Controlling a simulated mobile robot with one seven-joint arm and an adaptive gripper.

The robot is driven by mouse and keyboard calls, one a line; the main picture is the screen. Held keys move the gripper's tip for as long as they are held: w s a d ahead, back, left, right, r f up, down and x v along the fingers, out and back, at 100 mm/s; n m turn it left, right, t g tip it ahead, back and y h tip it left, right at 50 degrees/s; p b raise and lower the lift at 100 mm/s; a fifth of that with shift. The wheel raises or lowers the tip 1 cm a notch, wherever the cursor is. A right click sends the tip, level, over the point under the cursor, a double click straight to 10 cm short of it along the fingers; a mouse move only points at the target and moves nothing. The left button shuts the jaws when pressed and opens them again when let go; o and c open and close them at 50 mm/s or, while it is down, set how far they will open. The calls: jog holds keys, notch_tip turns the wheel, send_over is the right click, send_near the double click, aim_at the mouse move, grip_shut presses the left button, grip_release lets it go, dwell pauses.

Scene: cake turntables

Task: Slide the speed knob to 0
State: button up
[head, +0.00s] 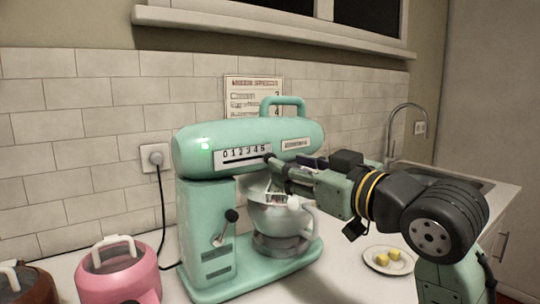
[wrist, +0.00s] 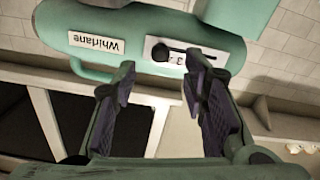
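The mint-green mixer (head: 200,222) stands on the counter with a white speed panel (head: 240,160) on its head, numbered from 0 at the left upward to the right. The black speed knob (wrist: 160,52) sits near the high-number end of its dark slot. The wrist view is upside down, so that end is at the left there. My gripper (head: 272,168) is just in front of the panel's right end. In the wrist view, my gripper (wrist: 158,78) is open, its two dark fingers apart with nothing visible between them. Whether a finger touches the knob cannot be told.
A green light (head: 205,144) glows on the mixer's head. A black-knobbed lever (head: 231,215) is on its stand, beside the metal bowl (head: 285,222). A pink appliance (head: 120,272) stands at the left. A plate (head: 373,266) with yellow cubes lies right. A cable (head: 163,215) runs to the wall socket.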

aim_at(267, 157)
jog(key=p+x, duration=0.1)
jog(key=x, duration=0.5)
jog(key=shift+w+a, duration=0.1)
jog(key=shift+a, duration=0.05)
grip_shut()
dwell(0.7)
